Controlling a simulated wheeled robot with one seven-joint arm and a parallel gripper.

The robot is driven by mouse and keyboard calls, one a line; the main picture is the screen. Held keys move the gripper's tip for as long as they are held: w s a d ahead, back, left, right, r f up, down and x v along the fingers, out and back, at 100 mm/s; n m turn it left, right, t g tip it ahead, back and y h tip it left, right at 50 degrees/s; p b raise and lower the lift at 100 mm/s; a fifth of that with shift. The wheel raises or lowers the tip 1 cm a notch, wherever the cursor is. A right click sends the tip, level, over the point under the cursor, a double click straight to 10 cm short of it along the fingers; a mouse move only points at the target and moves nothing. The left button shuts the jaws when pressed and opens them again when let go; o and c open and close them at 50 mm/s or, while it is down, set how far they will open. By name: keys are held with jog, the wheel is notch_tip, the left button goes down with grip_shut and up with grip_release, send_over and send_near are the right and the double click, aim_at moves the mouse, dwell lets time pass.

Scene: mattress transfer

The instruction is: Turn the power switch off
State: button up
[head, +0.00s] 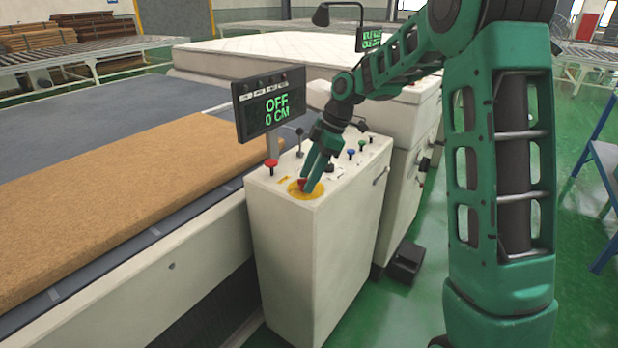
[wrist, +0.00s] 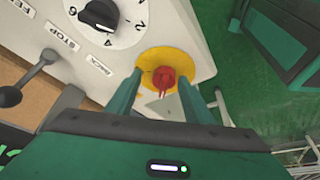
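The power switch appears to be the red knob on a yellow disc (head: 294,190) at the near end of the white control cabinet's top (head: 345,176). In the wrist view the red knob (wrist: 163,77) sits on its yellow disc (wrist: 150,60). My gripper (head: 309,182) points down at it, with its fingers apart. In the wrist view my gripper (wrist: 165,88) has one finger on each side of the red knob, with visible gaps. I cannot tell whether the fingertips reach down around it.
Beside the disc are a red mushroom button (head: 271,165), a lever (head: 299,140), a blue button (head: 351,153) and a numbered dial (wrist: 100,15). A tan mattress sheet (head: 110,205) lies on the conveyor at left. A black foot pedal (head: 406,262) is on the green floor.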

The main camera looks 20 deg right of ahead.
jog(key=shift+a, duration=0.1)
jog(key=shift+s+r, duration=0.1)
jog(key=shift+r, duration=0.35)
jog(key=v, duration=1)
jog(key=shift+d, duration=0.25)
jog(key=shift+f, duration=0.1)
jog(key=s+d+f+m+h, duration=0.1)
jog(key=s+d+f+m, duration=0.2)
jog(key=s+m, duration=0.4)
jog(key=s+d+f+m+h, duration=0.1)
jog(key=s+d+m, duration=0.4)
jog(key=s, duration=1.4)
jog(key=s+d+f+m+g+h, duration=0.1)
jog(key=s+d+f+m, duration=0.3)
jog(key=s+m, duration=0.6)
jog(key=s+d+h, duration=0.1)
jog(key=s, duration=0.2)
jog(key=shift+f+m, duration=0.3)
jog(key=c, duration=0.4)
